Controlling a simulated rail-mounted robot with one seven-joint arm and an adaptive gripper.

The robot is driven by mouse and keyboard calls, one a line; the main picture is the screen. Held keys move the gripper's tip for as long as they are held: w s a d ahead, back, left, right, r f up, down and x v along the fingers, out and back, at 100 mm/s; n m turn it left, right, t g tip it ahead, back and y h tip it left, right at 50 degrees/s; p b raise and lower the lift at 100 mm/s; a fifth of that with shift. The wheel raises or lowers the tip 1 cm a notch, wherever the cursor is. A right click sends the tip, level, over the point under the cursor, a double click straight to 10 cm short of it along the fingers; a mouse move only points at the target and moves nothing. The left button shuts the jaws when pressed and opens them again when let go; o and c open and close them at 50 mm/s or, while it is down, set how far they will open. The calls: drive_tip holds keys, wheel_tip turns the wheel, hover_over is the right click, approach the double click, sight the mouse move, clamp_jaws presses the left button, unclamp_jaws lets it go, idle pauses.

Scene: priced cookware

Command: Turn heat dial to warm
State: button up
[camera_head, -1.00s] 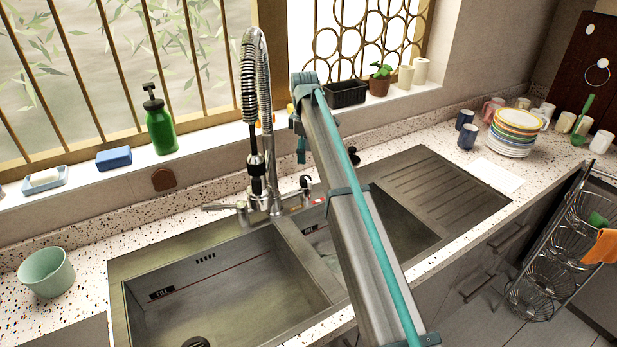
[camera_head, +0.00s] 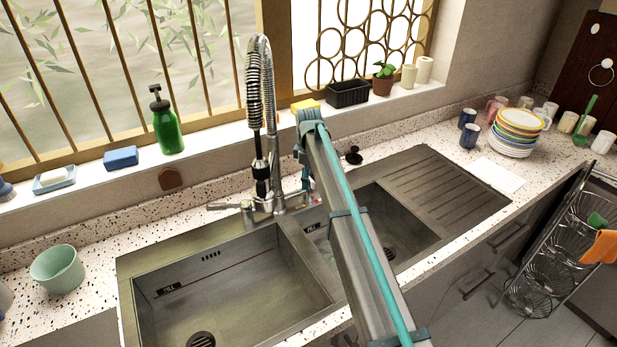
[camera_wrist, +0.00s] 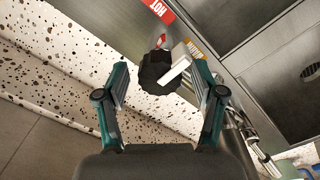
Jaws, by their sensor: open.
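A black dial (camera_wrist: 160,72) with a white pointer shows in the wrist view, between the two fingers. The pointer aims toward the upper right, near a yellow label (camera_wrist: 194,50) whose word I cannot read surely. A red label reading HOT (camera_wrist: 158,10) lies further up. My gripper (camera_wrist: 160,78) is open, with a finger on each side of the dial; I cannot tell whether either touches it. In the head view my gripper (camera_head: 306,180) is low behind the sink, beside the faucet (camera_head: 268,165), and the dial is hidden there.
The double sink (camera_head: 225,285) lies in front of the faucet. A green soap bottle (camera_head: 166,125), blue sponge (camera_head: 121,158) and black basket (camera_head: 348,93) stand on the windowsill. Stacked plates (camera_head: 515,135) and mugs are at right. A green bowl (camera_head: 57,270) is at left.

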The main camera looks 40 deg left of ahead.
drive_tip(key=c, duration=1.1)
drive_tip(key=shift+c, duration=0.2)
drive_tip(key=shift+m, duration=0.3)
drive_tip(key=m+b, duration=0.2)
drive_tip(key=m, duration=0.1)
drive_tip(key=shift+m, duration=0.3)
drive_tip(key=shift+m+b, duration=0.55)
drive_tip(key=shift+m, duration=1.65)
drive_tip(key=o, duration=1.1)
